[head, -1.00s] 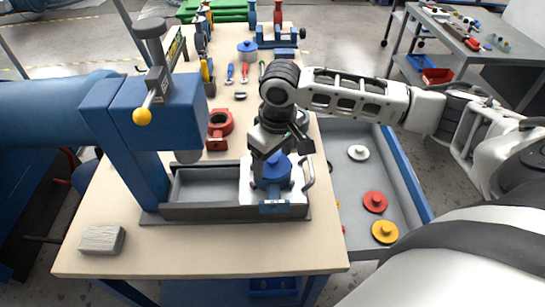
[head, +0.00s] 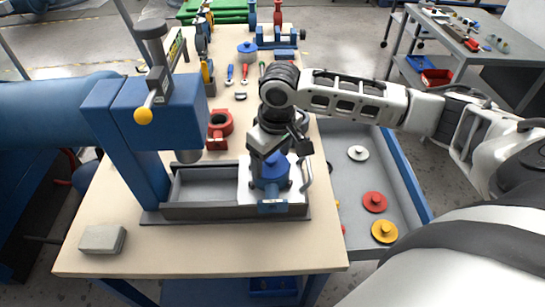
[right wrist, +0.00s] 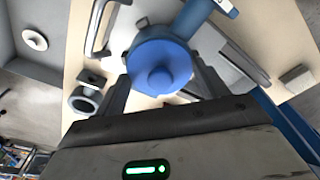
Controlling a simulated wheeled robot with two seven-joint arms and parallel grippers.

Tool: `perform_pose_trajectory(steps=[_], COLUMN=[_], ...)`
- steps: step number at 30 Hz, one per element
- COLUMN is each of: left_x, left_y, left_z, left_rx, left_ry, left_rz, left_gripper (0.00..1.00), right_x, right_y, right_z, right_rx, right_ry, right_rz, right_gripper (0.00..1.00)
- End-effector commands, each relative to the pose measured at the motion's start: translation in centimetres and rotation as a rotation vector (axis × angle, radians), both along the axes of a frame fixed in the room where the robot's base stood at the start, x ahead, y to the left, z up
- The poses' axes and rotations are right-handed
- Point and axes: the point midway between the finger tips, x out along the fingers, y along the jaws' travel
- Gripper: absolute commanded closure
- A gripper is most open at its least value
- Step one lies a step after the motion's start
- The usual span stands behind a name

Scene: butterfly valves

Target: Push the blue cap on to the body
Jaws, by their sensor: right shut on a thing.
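The blue cap (head: 273,166) sits at the right end of the press's sliding tray and also shows in the right wrist view (right wrist: 160,68). A blue body part (head: 274,206) shows just below it; whether the cap is fully seated I cannot tell. My right gripper (head: 272,158) comes down from above with its fingers on both sides of the cap, shut on it. It also shows in the right wrist view (right wrist: 162,88). The white plate (head: 247,184) lies under the body. The blue press (head: 160,120) with its grey ram stands to the left. My left gripper is not in view.
A red ring-shaped part (head: 219,124) stands behind the tray. A grey block (head: 102,239) lies at the table's front left. A grey bin (head: 340,150) at the right holds white, red (head: 374,201) and yellow (head: 384,231) caps.

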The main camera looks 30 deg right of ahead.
Motion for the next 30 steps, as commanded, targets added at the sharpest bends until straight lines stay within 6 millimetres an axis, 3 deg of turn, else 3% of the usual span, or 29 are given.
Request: perform_pose_trajectory(steps=[1,11,12,14,30], left_x=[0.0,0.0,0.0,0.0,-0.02], left_y=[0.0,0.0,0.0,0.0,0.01], left_z=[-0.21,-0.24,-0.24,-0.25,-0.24], left_rx=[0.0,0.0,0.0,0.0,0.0], left_ry=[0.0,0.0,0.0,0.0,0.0], left_rz=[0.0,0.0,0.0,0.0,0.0], left_gripper=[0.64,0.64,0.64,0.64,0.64], right_x=[-0.66,-0.65,-0.66,-0.65,-0.76], right_y=[-0.31,-0.36,-0.37,-0.38,-0.35], right_z=[-1.36,-1.38,-1.38,-1.38,-1.26], right_rx=[-0.015,-0.017,-0.017,-0.017,-0.017], right_ry=[0.027,0.027,0.027,0.027,0.033], right_rz=[-0.001,-0.001,-0.001,-0.001,0.0], right_gripper=[0.55,0.55,0.19,0.03,0.02])
